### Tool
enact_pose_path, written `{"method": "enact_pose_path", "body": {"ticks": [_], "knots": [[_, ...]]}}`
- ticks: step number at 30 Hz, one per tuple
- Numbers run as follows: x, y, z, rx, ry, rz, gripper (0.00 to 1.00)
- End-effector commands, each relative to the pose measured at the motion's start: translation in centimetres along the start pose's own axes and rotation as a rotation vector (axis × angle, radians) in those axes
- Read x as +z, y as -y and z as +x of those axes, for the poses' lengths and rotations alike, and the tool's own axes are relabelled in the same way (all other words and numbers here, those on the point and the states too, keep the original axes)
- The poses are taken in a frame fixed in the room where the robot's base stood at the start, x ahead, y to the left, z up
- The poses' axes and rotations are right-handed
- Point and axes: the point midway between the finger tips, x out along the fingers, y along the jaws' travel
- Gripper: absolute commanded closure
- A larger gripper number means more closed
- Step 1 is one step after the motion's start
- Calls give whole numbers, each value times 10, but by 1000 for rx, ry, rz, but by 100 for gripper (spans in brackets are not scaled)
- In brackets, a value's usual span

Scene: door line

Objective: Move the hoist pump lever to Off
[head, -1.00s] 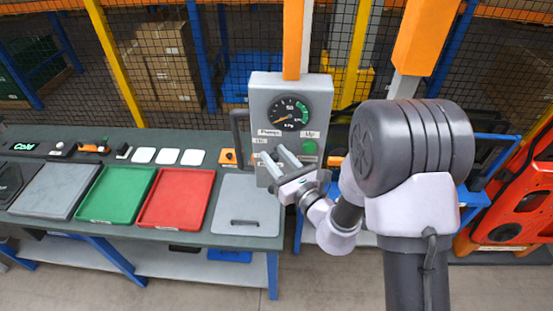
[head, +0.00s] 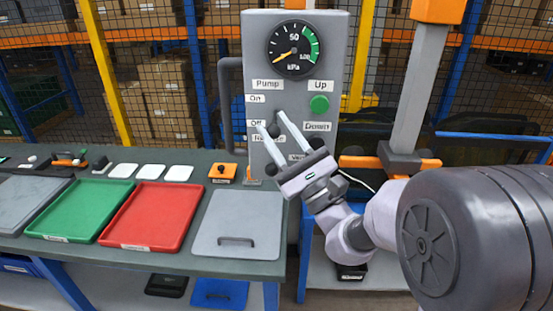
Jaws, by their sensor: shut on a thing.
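The hoist control panel (head: 292,85) is a grey upright box behind the bench. Its left column reads Pump, with an On label (head: 255,98) above an Off label (head: 257,124) and another label below, partly covered. My gripper (head: 272,124) reaches the panel from the lower right. Its two pale fingers are at the Pump column, level with the Off label, and shut on the pump lever (head: 274,131). Only a small dark bit of the lever shows between the fingers; the rest is hidden.
A round gauge (head: 292,48) tops the panel; its yellow needle points low left. A green Up button (head: 319,104) sits right of the fingers. Left on the bench (head: 205,226) are a red tray (head: 158,215), a green tray (head: 92,208) and a grey lid (head: 240,220). Mesh fencing stands behind.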

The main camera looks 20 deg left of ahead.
Motion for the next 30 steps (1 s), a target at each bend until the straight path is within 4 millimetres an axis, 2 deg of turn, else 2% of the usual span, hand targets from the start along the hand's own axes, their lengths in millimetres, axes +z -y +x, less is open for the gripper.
{"method": "enact_pose_path", "body": {"ticks": [1, 24, 25, 27, 28, 30], "knots": [[-11, -6, -7, 7, 7, -8, 100], [-10, -4, -3, 11, 78, -58, 100], [-10, -4, -3, 11, 78, -58, 60], [-9, -3, -3, 10, 79, -58, 47], [-9, -3, -3, 10, 80, -58, 43], [-8, -3, -3, 9, 81, -59, 43]]}}
